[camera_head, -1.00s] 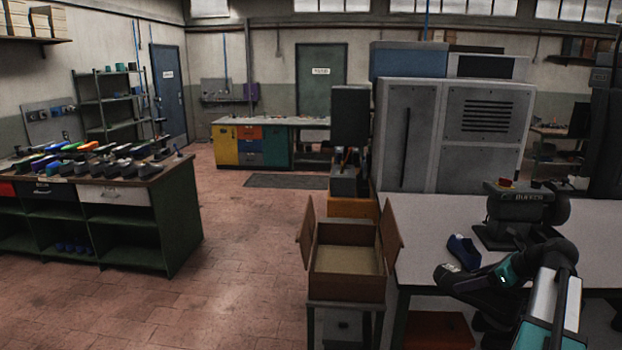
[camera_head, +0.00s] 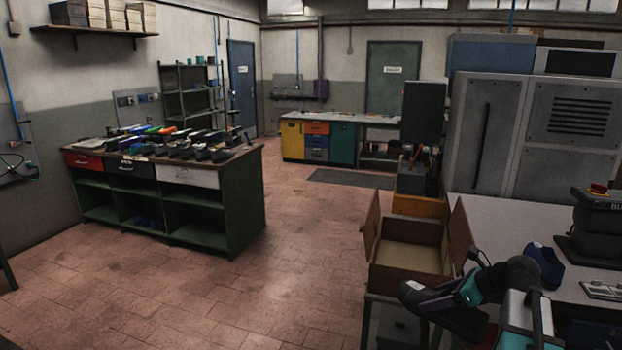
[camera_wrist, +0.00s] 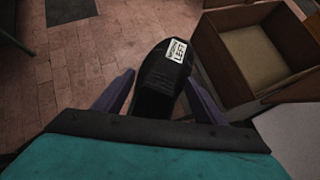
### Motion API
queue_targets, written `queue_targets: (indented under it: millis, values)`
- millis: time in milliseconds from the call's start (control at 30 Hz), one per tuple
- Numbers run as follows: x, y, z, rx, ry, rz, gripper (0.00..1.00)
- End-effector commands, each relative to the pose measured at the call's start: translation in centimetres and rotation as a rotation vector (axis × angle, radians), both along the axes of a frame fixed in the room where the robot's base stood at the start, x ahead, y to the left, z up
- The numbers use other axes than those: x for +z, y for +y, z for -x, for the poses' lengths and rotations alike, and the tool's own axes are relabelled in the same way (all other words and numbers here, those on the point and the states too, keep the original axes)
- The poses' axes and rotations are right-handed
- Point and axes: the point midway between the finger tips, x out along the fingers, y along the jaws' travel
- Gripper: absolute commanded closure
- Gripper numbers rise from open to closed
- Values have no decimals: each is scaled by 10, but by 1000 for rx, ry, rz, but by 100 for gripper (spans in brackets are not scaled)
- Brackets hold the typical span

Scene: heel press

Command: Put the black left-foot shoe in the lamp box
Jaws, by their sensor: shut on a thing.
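A black shoe (camera_wrist: 157,88) with a white label reading LEFT is held in my gripper (camera_wrist: 160,80), between its two purple-grey fingers. The shoe also shows in the head view (camera_head: 437,310), held in the air. The open brown box (camera_head: 408,256) stands with its flaps up, and its inside looks empty. No lamp marking is readable on it. In the wrist view the box (camera_wrist: 237,72) is to the right of the shoe. The shoe is outside the box, in front of its lower right side in the head view.
A blue shoe (camera_head: 546,265) is on the grey worktable (camera_head: 510,220) right of the box. A black machine (camera_head: 597,230) stands at the right edge. A green bench (camera_head: 240,205) with many shoes on top stands at left. The floor between is clear.

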Motion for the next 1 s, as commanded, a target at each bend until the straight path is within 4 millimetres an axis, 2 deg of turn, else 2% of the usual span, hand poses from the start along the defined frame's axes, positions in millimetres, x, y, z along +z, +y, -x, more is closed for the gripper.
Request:
queue_targets:
  millis: [33,100,367,600,733,1000]
  values:
    - [-8,17,-1,21,-1,0,93]
    - [-14,36,-3,45,-1,-1,93]
    - [-40,106,-2,134,0,-1,93]
    - [-61,164,6,202,0,-1,93]
    - [-68,182,14,214,-1,-1,94]
    - [-67,178,14,181,-1,-1,94]
